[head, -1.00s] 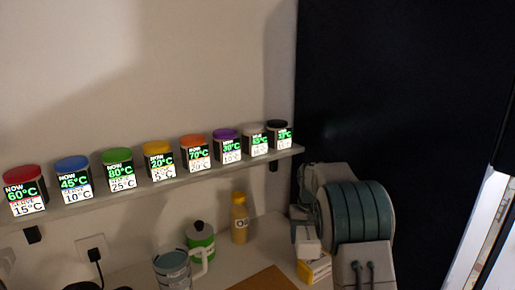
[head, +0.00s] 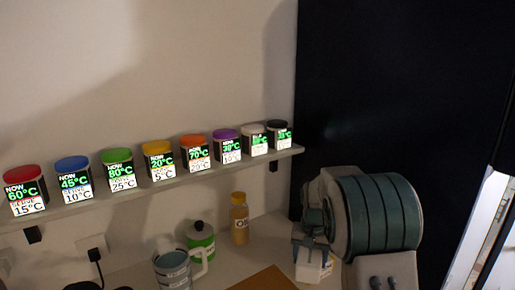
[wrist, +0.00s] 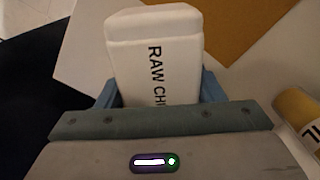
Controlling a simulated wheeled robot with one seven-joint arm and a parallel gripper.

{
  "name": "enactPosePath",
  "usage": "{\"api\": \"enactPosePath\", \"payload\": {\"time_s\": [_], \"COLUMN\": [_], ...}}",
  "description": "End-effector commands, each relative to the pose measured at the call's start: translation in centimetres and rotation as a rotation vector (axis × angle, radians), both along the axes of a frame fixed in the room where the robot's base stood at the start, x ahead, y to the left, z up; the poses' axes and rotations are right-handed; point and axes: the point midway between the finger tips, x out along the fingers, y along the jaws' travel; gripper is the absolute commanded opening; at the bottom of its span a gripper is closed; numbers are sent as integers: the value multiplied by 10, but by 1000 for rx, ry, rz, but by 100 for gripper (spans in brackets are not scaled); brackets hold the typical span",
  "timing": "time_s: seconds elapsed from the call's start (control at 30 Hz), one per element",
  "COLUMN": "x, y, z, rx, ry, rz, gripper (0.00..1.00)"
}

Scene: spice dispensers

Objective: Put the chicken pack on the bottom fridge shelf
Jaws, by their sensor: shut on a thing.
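The chicken pack (wrist: 158,60) is a white pack with black letters "RAW CH", the rest cut off by my gripper body. In the wrist view it stands out between the blue fingers of my gripper (wrist: 158,92), which is shut on it. In the head view my gripper (head: 312,252) is low at the right of centre, over the counter's right end. The white pack (head: 308,270) shows only partly there, below the wrist. I cannot tell whether it touches the counter. The bottom fridge shelf is not recognisable in either view.
A tall dark panel (head: 400,90) stands behind my arm, with a bright white strip (head: 480,225) at the far right. A yellow bottle (head: 240,220), a green-and-white jar (head: 201,238), a mug (head: 172,270) and a brown board (head: 265,281) are on the counter. Several spice dispensers line the shelf (head: 190,177).

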Motion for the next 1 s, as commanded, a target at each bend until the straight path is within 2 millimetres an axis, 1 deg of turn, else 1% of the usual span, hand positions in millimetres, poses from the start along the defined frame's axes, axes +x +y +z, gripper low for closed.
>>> {"api": "enactPosePath", "payload": {"time_s": [0.3, 0.5, 0.6, 0.77, 0.9, 1.0], "x": [49, 71, 77, 81, 80, 75], "y": [0, 0, 0, -1, -1, 0], "z": [12, 18, 19, 21, 21, 24], "rx": [-2, -1, 0, 1, 1, 4], "ry": [-2, -2, -2, -1, -1, -2], "rz": [147, 229, 251, 268, 271, 286], "gripper": [26, 26, 26, 26, 26, 26]}}
